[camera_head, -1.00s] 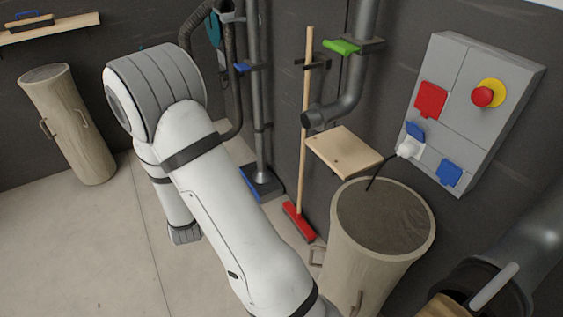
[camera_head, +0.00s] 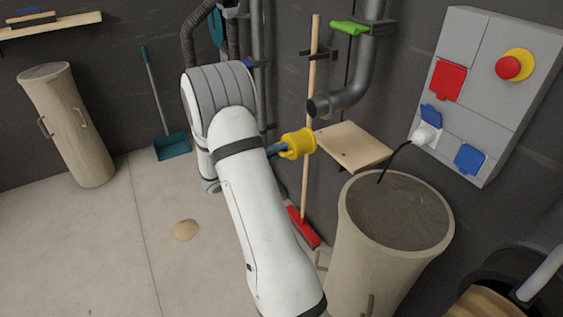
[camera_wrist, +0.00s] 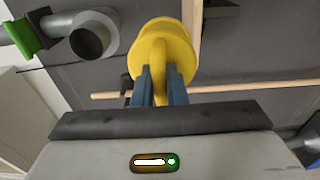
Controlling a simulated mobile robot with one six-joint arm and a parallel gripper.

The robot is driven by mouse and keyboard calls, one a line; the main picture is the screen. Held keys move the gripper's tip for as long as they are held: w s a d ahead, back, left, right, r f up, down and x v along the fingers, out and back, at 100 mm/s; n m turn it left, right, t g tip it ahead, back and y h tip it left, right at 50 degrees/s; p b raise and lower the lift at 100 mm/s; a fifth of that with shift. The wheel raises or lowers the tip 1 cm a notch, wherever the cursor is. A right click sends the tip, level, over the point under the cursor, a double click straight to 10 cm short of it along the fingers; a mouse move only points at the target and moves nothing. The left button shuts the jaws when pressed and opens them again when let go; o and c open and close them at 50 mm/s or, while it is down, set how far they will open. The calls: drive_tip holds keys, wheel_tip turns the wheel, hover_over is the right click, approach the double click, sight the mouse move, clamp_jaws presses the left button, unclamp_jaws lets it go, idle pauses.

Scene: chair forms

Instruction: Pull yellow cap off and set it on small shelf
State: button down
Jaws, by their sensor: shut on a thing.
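The yellow cap (camera_head: 299,143) is held in the air by my gripper (camera_head: 277,150), just left of the small wooden shelf (camera_head: 352,146) in the head view. In the wrist view the cap (camera_wrist: 166,48) stands out beyond the two blue-grey fingers of my gripper (camera_wrist: 160,85), which are shut on its loop handle. The cap is clear of any pipe. An open grey pipe end (camera_head: 318,107) is above and near the cap, and it also shows in the wrist view (camera_wrist: 88,42). The shelf's visible top is bare.
A barrel (camera_head: 345,230) stands under the shelf. A grey panel (camera_head: 490,60) with a plugged cable is on the wall at right. A green valve handle (camera_head: 350,28) is above the pipe.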

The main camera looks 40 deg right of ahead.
sight(313, 144)
drive_tip(key=shift+m+g, duration=0.4)
drive_tip(key=shift+g, duration=0.2)
drive_tip(key=shift+s+d+f+p, duration=0.15)
drive_tip(key=shift+s+d+p, duration=0.35)
drive_tip(key=shift+d, duration=1.25)
drive_tip(key=shift+s+d+f+p, duration=0.2)
drive_tip(key=shift+d+p, duration=0.45)
drive_tip(key=shift+d, duration=1.1)
drive_tip(key=shift+s+d+f+p, duration=0.25)
drive_tip(key=shift+d+p, duration=0.35)
drive_tip(key=shift+d, duration=1.15)
drive_tip(key=shift+s+d+f+b, duration=0.1)
drive_tip(key=shift+d+b, duration=0.4)
drive_tip(key=shift+d, duration=0.2)
drive_tip(key=shift+s+d+f+b, duration=0.15)
drive_tip(key=shift+d+b, duration=0.55)
drive_tip(key=shift+d, duration=0.5)
drive_tip(key=shift+s+d+b, duration=0.15)
drive_tip(key=shift+d+b, duration=0.5)
drive_tip(key=shift+d, duration=0.55)
drive_tip(key=shift+s+d+f+b, duration=0.15)
drive_tip(key=shift+d+b, duration=0.55)
drive_tip(key=shift+d, duration=0.5)
drive_tip(key=shift+d+r+b, duration=0.15)
drive_tip(key=shift+d+b, duration=0.15)
drive_tip(key=shift+d, duration=0.45)
drive_tip(key=shift+f+b, duration=0.4)
drive_tip(key=shift+b, duration=0.45)
drive_tip(key=c, duration=1.4)
unclamp_jaws()
